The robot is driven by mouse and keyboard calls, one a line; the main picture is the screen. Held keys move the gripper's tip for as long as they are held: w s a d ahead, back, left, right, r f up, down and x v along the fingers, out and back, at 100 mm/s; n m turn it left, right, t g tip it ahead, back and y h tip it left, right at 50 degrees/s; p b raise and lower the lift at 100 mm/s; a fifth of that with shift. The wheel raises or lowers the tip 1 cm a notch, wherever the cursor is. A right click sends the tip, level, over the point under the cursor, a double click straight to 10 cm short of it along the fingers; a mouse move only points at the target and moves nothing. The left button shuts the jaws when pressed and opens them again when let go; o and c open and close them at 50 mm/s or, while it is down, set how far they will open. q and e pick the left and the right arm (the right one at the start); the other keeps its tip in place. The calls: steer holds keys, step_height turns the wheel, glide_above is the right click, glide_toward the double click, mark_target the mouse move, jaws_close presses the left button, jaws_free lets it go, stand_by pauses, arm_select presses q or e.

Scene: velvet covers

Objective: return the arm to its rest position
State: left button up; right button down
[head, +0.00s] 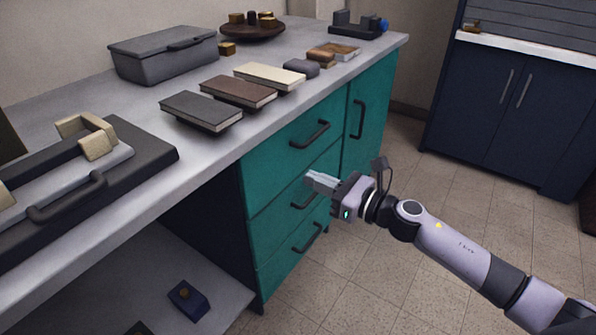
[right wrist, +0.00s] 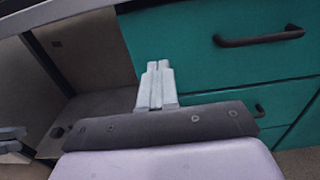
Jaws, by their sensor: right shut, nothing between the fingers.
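My right gripper (head: 321,182) is in front of the teal drawers (head: 285,165), below the level of the countertop. In the head view it overlaps the middle drawer's handle. Its fingers are together and hold nothing, and they also show in the right wrist view (right wrist: 155,88). My right arm (head: 455,250) reaches in from the lower right. In the right wrist view a dark drawer handle (right wrist: 258,38) is at the upper right, apart from the fingers. My left gripper does not show in the head view.
The countertop (head: 215,140) holds several books, such as a cream one (head: 268,76), a lidded grey box (head: 165,53) and a dark case (head: 145,150). An open shelf (head: 140,290) lies below. Tiled floor (head: 400,175) is free between the drawers and a navy cabinet (head: 500,110).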

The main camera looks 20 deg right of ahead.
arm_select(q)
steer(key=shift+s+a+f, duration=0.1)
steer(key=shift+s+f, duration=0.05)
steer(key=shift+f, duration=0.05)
arm_select(e)
steer(key=v, duration=0.2)
steer(key=shift+s+d+f, duration=0.1)
steer(key=shift+s+d, duration=0.05)
steer(key=shift+s, duration=0.15)
